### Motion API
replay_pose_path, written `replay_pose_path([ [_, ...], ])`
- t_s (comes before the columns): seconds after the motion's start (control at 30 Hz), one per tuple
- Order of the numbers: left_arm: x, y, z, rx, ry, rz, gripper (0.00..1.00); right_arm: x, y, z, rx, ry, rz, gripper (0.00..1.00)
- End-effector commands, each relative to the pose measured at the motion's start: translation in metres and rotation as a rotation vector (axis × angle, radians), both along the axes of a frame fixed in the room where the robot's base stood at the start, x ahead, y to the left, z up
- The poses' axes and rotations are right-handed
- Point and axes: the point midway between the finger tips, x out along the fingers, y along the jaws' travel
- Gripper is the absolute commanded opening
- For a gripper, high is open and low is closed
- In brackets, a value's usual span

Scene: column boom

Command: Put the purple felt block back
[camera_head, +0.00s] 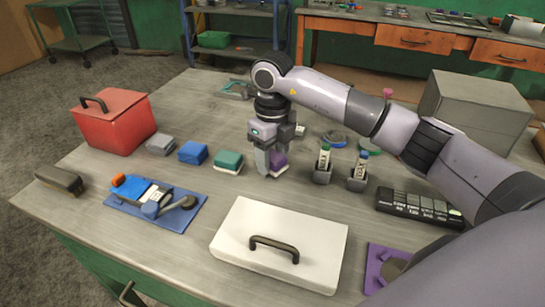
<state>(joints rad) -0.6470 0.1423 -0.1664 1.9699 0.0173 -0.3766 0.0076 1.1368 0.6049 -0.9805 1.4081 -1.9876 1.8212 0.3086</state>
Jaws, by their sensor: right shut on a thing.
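The purple felt block (280,161) is near the middle of the table, between the fingers of my right gripper (271,168). The gripper points down and is shut on the block. Its fingers hide part of the block, and I cannot tell whether the block touches the tabletop. To its left is a row of similar blocks: a teal one (229,160) with a pale base, a blue one (193,152) and a grey one (160,145). My left gripper is not in view.
A white lidded case (225,240) stands in front on the table (80,215). A red box (112,130) and a blue mat (190,215) with tools are left. Two small holders (322,175) (357,184), a black labelled box (415,208) and a grey cabinet (475,100) are right.

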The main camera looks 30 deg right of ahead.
Motion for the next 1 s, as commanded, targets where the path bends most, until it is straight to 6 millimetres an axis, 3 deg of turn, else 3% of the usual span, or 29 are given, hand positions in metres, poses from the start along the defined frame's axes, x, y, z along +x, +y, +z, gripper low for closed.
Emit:
replay_pose_path([
  [0.4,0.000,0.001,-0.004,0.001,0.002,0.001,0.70,0.000,0.000,-0.010,0.000,-0.001,0.000,0.24],
  [0.43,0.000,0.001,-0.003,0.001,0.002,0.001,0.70,0.000,0.000,-0.010,0.000,-0.001,0.000,0.59],
  [0.5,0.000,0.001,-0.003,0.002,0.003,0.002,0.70,0.000,0.000,-0.009,0.000,-0.001,0.000,0.78],
  [0.83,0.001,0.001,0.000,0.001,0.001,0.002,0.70,0.000,0.000,-0.006,0.001,-0.002,0.000,0.78],
  [1.0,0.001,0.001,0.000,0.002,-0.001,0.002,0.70,0.001,0.000,0.014,0.000,-0.006,-0.001,0.78],
])
